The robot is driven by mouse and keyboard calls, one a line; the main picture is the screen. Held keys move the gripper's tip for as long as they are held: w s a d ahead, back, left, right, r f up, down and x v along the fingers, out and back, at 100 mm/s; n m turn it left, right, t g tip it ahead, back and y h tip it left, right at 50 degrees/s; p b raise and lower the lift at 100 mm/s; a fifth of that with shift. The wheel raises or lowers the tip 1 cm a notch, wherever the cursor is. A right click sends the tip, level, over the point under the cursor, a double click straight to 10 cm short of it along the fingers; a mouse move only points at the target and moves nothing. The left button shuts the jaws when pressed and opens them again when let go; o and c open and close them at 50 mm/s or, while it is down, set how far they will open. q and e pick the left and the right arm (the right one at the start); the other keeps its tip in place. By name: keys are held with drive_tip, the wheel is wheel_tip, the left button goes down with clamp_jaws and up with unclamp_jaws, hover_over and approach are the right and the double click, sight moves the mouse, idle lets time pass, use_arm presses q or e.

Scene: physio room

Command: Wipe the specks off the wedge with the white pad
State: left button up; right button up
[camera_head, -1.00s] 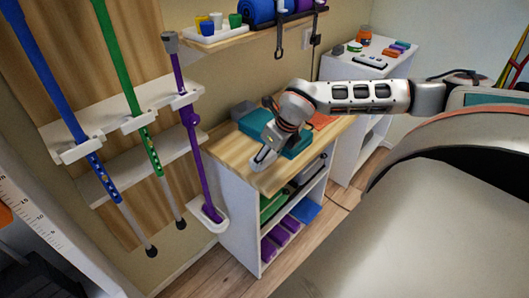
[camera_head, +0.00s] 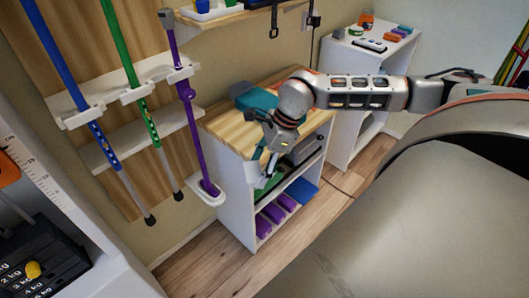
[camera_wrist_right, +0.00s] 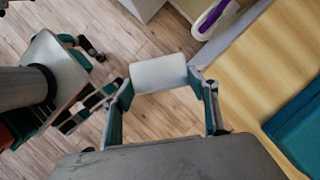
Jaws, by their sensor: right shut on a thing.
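The white pad (camera_wrist_right: 158,73) is held between the two fingers of my right gripper (camera_wrist_right: 160,86) in the right wrist view. In the head view my right gripper (camera_head: 265,172) points down at the front edge of the wood-topped cabinet, in front of its open shelves. A teal block (camera_head: 254,101), which looks like the wedge, lies on the cabinet top, partly hidden by my right arm. Its teal side also shows at the right of the wrist view (camera_wrist_right: 303,125), apart from the pad. I cannot make out specks on it.
The wooden top (camera_head: 228,130) is bare at its left. Purple items (camera_head: 272,212) and a blue one (camera_head: 301,190) sit on the shelves below. Canes hang on a wall rack (camera_head: 150,78) at left. A white cabinet (camera_head: 352,58) stands behind. The floor in front is clear.

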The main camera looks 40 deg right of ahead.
drive_tip(key=s+a+f+n+g, duration=0.2)
drive_tip(key=s+a+n+g, duration=0.2)
drive_tip(key=a+n, duration=0.6)
drive_tip(key=shift+s+a+f+n+g, duration=0.15)
drive_tip(key=shift+a+n+g, duration=0.3)
drive_tip(key=shift+n, duration=1.35)
